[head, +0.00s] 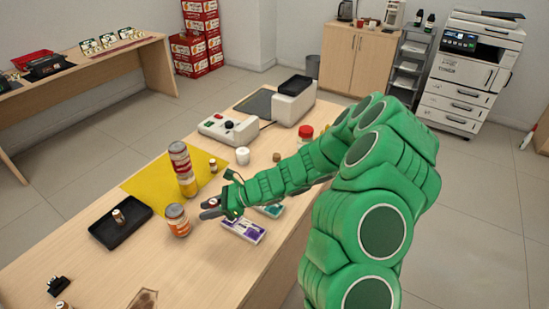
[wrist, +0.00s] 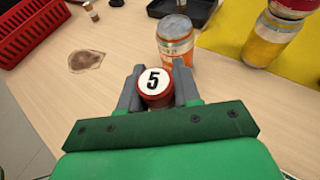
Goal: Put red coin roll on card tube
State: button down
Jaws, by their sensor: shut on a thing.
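My gripper (head: 208,209) is shut on the red coin roll (wrist: 154,87), with one finger on each side. The roll's white end with a black 5 faces the wrist camera. In the head view my gripper is just right of an orange can (head: 178,222), and the held roll is mostly hidden. The orange can (wrist: 175,40) stands upright just beyond the fingers in the wrist view, apart from the roll. I cannot tell for sure which thing is the card tube; a small brown cylinder (head: 277,157) stands farther back on the counter.
A red-and-silver can (head: 180,157) stands on a yellow can (head: 188,184) on a yellow mat (head: 150,181). A black tray (head: 104,234) holds a small roll (head: 118,216). A purple-and-white packet (head: 243,230) lies near my gripper. A white jar (head: 242,155) stands behind.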

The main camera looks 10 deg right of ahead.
jog(key=w+d+r+m+t+h, duration=0.25)
jog(key=w+d+m+t, duration=0.25)
jog(key=w+d, duration=0.75)
jog(key=m+t+h, duration=0.3)
jog(key=m+t, duration=0.1)
send_over(277, 158)
jog(key=s+a, duration=0.1)
notch_tip(277, 158, down, 2)
jog(key=shift+w+d+f, duration=0.1)
jog(key=shift+w+f, duration=0.85)
jog(key=shift+f, duration=0.2)
jog(key=shift+w+f, duration=0.95)
jog(key=shift+f, duration=0.2)
jog(key=shift+f+y, duration=0.1)
jog(key=shift+y, duration=0.15)
jog(key=shift+w+f, duration=0.15)
jog(key=shift+f, duration=1.55)
jog(key=shift+f, duration=0.1)
jog(key=c, duration=0.8)
grip_release()
